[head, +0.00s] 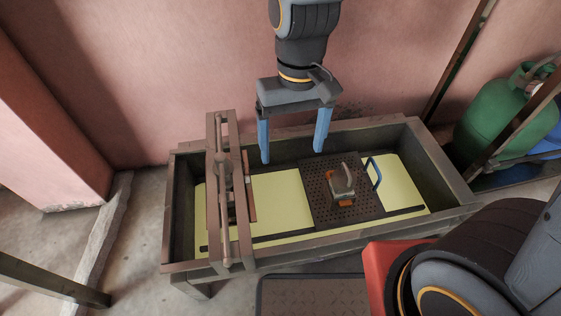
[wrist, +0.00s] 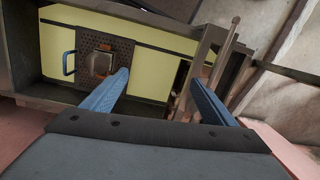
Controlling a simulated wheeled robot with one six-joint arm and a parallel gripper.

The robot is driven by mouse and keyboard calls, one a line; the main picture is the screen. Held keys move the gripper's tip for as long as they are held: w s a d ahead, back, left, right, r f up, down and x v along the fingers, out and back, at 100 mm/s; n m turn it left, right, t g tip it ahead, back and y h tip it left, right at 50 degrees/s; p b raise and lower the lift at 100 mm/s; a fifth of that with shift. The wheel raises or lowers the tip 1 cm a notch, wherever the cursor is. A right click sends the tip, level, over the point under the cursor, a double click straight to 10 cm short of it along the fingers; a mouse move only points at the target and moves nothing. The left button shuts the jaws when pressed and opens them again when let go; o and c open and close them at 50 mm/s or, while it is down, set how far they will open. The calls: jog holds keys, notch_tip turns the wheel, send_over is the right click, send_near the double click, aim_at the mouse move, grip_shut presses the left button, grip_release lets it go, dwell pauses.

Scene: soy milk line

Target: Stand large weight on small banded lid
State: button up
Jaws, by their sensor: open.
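A grey metal weight with a handle and orange parts at its base (head: 341,182) stands upright on a dark perforated plate with a blue handle (head: 318,208), which looks like a lid, inside the trough. The weight (wrist: 102,62) and the perforated plate (wrist: 122,47) also show in the wrist view, at the left. My gripper (head: 293,155) is open and empty, above the back part of the trough, left of the weight and apart from it. Its blue fingers (wrist: 158,98) spread wide in the wrist view. I cannot tell which lid is the small banded one.
The trough (head: 440,165) has raised wooden walls and pale yellow surfaces inside. A wooden frame with a metal rod (head: 222,190) crosses its left part and stands above the rim. A green gas cylinder (head: 490,115) stands at the right. A pink wall (head: 180,60) is behind.

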jog(key=s+a+r+n+t, duration=0.1)
jog(key=s+a+r+n, duration=0.1)
jog(key=s, duration=0.4)
jog(key=shift+s+a+n, duration=0.2)
jog(key=shift+s+n, duration=0.2)
jog(key=shift+n, duration=0.2)
dwell(0.7)
jog(key=d+r+m+p, duration=0.3)
jog(key=d+r+p, duration=0.6)
jog(key=r+p, duration=0.3)
jog(key=d+r+m+p, duration=0.3)
jog(key=d+r+p, duration=0.7)
jog(key=r+p, duration=0.3)
jog(key=shift+s+d+r+m+p, duration=0.2)
jog(key=shift+d+m+p, duration=0.15)
jog(key=shift+p, duration=0.65)
